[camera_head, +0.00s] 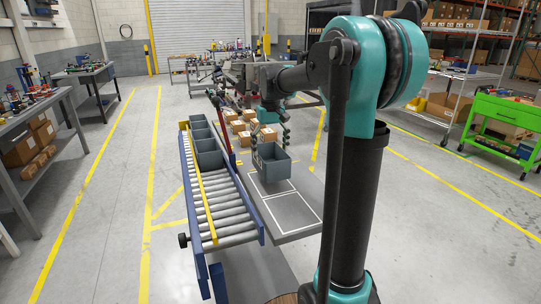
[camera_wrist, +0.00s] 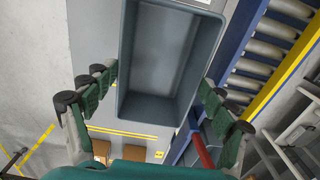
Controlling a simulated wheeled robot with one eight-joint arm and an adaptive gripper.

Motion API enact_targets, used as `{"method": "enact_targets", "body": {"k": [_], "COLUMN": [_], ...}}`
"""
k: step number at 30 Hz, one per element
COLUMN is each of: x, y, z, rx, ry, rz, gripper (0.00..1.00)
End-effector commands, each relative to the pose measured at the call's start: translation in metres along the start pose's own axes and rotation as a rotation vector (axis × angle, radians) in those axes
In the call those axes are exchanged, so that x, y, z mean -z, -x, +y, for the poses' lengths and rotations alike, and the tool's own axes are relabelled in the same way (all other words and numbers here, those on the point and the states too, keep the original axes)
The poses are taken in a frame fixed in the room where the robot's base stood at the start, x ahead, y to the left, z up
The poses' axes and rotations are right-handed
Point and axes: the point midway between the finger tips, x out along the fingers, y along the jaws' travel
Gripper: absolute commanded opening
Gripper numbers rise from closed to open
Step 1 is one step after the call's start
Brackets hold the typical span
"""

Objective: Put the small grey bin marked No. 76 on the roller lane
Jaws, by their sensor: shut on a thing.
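My gripper (camera_head: 271,148) is shut on a small grey bin (camera_head: 276,174), with fingers on two opposite sides of it. The bin is upright over the grey worktop, right of the roller lane (camera_head: 230,221); whether a gap lies beneath it is hard to tell. In the wrist view the bin (camera_wrist: 158,60) looks empty between the green fingers of my gripper (camera_wrist: 160,80). The roller lane (camera_wrist: 262,50) shows there at the upper right, apart from the bin. No number can be read on the bin.
Several grey bins (camera_head: 208,157) stand at the far end of the lane. A yellow rail (camera_head: 201,190) runs along it, and a red bar (camera_head: 225,135) stands beside it. Cardboard boxes (camera_head: 243,128) sit behind the held bin. The lane's near rollers are bare.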

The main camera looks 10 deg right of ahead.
Motion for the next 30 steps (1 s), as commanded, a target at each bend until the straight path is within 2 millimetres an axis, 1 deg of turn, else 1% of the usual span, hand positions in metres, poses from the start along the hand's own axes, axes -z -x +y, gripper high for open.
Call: {"method": "enact_targets", "body": {"k": [3,19,24,30], "x": [0.000,0.000,0.000,0.000], "y": [0.011,0.058,0.063,0.063], "z": [0.000,0.000,0.000,0.000], "rx": [0.000,0.000,0.000,0.000], "ry": [0.000,0.000,0.000,0.000], "rz": [0.000,0.000,0.000,0.000], "gripper": [0.38,0.38,0.38,0.38]}}
